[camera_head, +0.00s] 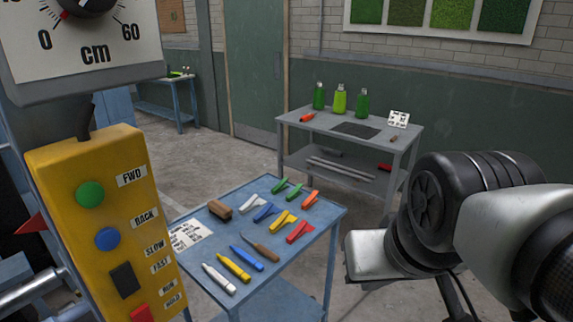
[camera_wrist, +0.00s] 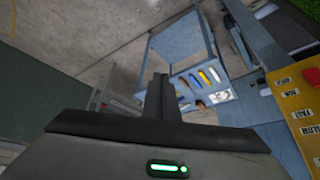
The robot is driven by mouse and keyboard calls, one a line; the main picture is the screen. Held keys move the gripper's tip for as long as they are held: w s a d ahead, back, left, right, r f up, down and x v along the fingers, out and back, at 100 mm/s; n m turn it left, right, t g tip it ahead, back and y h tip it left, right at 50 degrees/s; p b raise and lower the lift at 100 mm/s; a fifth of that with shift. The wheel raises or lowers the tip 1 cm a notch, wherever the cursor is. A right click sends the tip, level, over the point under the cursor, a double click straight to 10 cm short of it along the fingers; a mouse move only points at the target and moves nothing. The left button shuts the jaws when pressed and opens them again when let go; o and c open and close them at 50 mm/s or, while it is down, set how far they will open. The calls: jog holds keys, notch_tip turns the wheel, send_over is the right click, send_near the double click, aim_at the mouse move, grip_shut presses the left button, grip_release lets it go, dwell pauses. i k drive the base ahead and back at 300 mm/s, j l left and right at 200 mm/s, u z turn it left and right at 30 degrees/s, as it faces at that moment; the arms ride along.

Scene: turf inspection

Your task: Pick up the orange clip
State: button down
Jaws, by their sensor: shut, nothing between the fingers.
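The orange clip (camera_head: 310,198) lies near the right back corner of the blue cart (camera_head: 336,213), beside the other clips. In the wrist view my gripper (camera_wrist: 160,80) is shut, with nothing between its fingers. It is well away from the orange clip and not touching the cart. The cart also shows in the wrist view (camera_wrist: 187,42), with small tools on it, but I cannot make out the orange clip there. In the head view my arm is at the right and the fingers are not visible.
Green clips (camera_head: 288,188), a yellow clip (camera_head: 284,221), a red clip (camera_head: 300,231), a blue clip (camera_head: 265,212) and a brush (camera_head: 220,209) share the cart. A yellow control box (camera_head: 110,230) stands at left. A grey table (camera_head: 300,122) with bottles stands behind.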

aim_at(312, 199)
jog(key=u, duration=0.2)
jog(key=i+l+u, duration=0.25)
jog(key=u, duration=0.15)
jog(key=i+l+u, duration=0.2)
jog(key=l+u, duration=0.25)
jog(key=i+l, duration=0.1)
jog(key=l, duration=0.3)
jog(key=i+l+u, duration=0.15)
jog(key=l, duration=0.25)
jog(key=i+l, duration=0.1)
jog(key=l, duration=0.3)
jog(key=i+l, duration=0.15)
jog(key=l, duration=0.3)
jog(key=i+l, duration=0.1)
jog(key=l, duration=0.35)
jog(key=i+l+u, duration=0.1)
jog(key=l, duration=0.35)
